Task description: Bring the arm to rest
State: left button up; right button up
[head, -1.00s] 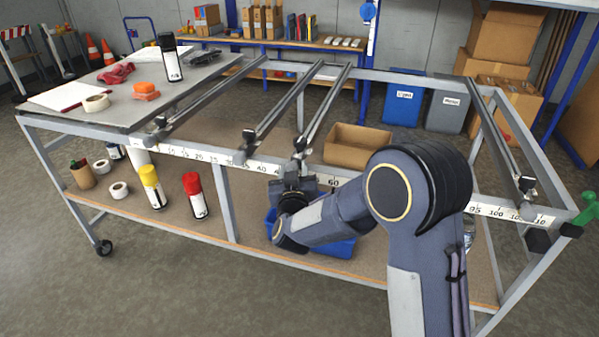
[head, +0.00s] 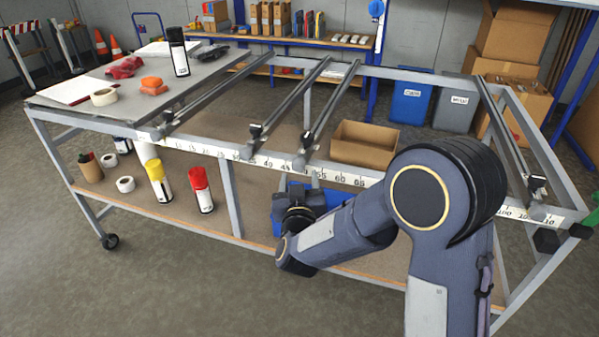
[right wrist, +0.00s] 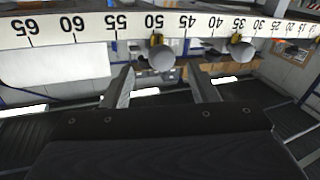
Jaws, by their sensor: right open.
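My right arm reaches in from the lower right of the head view. My right gripper (right wrist: 162,84) is open, with nothing between its two fingers in the right wrist view. The ruler strip (right wrist: 130,27) along the frame's front edge crosses the top of the right wrist view, beyond the fingers. My left gripper is not in view.
The wheeled frame (head: 232,200) fills the middle. Its left top (head: 130,105) bears a spray can (head: 178,52), tapes and gloves. Yellow (head: 157,182) and red (head: 201,190) cans stand on the lower shelf, near a blue bin (head: 278,222). Floor at the lower left is clear.

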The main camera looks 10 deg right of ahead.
jog(key=shift+v, duration=0.9)
jog(key=shift+r, duration=0.1)
jog(key=s+d+r+g+y+p, duration=0.45)
jog(key=s+r+y, duration=0.35)
jog(key=s, duration=0.3)
jog(key=s+d+f+g+p, duration=0.1)
jog(key=s+g+p, duration=0.1)
jog(key=s, duration=0.8)
jog(key=s+d+f+m+g+p, duration=0.1)
jog(key=s+g, duration=0.4)
jog(key=s, duration=0.5)
jog(key=shift+s+d+f+p, duration=0.2)
jog(key=shift+s+d+p, duration=0.15)
jog(key=shift+d+p, duration=0.15)
jog(key=shift+o, duration=0.3)
jog(key=shift+g, duration=0.25)
